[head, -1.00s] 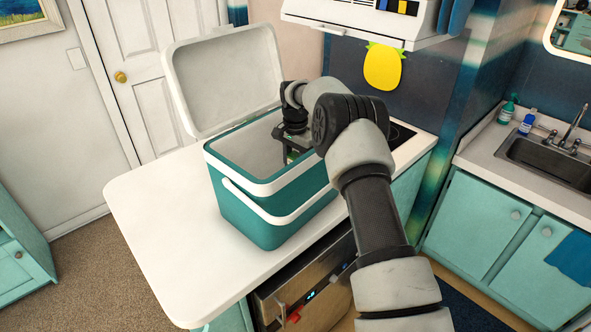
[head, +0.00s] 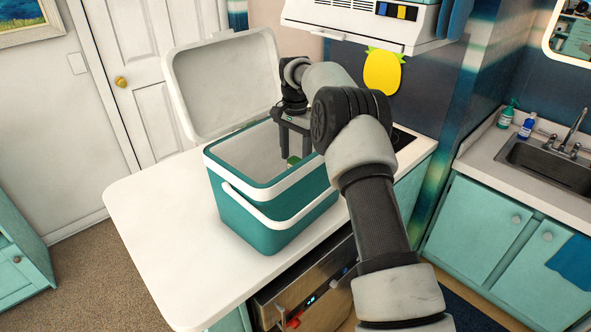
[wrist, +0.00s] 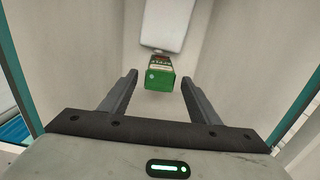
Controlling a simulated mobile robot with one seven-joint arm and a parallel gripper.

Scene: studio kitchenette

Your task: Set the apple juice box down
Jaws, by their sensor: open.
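The apple juice box (wrist: 159,73) is green with a dark label and stands on the floor inside the cooler, near a wall, in the wrist view. In the head view only a small green part of it (head: 293,160) shows below my gripper. The teal and white cooler (head: 262,232) stands open on the counter.
The cooler's white lid (head: 222,85) is raised at the back. A white item (wrist: 165,24) lies inside the cooler beyond the juice box. The white counter (head: 155,215) is clear to the left. A range hood (head: 350,25) hangs above, behind my arm.

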